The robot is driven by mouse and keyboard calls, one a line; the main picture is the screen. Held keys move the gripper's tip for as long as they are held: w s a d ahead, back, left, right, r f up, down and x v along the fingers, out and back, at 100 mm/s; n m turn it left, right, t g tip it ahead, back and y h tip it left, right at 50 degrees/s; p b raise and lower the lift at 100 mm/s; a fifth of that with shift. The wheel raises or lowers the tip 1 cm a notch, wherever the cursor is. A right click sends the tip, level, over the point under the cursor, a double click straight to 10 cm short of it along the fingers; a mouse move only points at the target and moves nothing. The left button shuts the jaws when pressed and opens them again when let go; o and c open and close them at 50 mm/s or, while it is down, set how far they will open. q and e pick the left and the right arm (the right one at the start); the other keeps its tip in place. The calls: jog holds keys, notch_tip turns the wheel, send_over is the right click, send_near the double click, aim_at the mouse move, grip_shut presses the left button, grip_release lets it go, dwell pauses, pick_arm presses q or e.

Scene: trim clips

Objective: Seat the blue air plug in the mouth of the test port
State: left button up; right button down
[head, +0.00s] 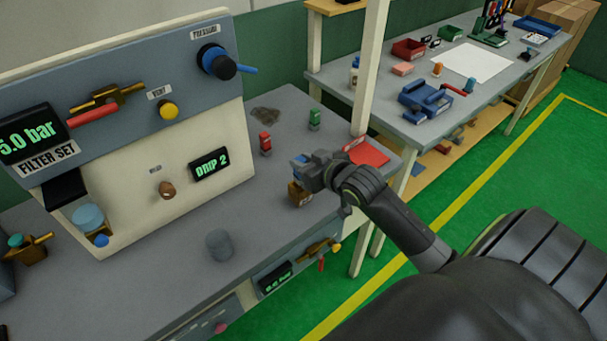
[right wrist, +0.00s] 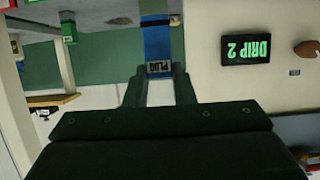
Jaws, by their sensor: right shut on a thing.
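My right gripper (head: 308,174) is shut on the blue air plug (head: 298,160), over the front right part of the grey bench. In the right wrist view the plug (right wrist: 157,42) is a blue bar with a "PLUG" label, held between the fingertips (right wrist: 158,72). A small brass-coloured block (head: 298,194), which looks like the test port, stands on the bench just below the gripper. Its mouth is hidden, and I cannot tell whether the plug touches it. My left gripper is not in view.
A red clip (head: 265,144) and a green clip (head: 314,119) stand behind the gripper. A red pad (head: 367,152) lies by the post at right. A grey cylinder (head: 219,245) stands toward the front. The panel with the "DRIP 2" display (head: 210,163) rises at left.

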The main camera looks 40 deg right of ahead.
notch_tip(320, 180, down, 4)
jog(key=shift+r, duration=0.1)
jog(key=shift+f, duration=0.2)
jog(key=c, duration=1.2)
grip_release()
jog(key=shift+s+r, duration=0.1)
jog(key=shift+r, duration=0.05)
jog(key=v, duration=1.1)
jog(key=shift+s+r, duration=0.15)
jog(key=shift+s, duration=0.2)
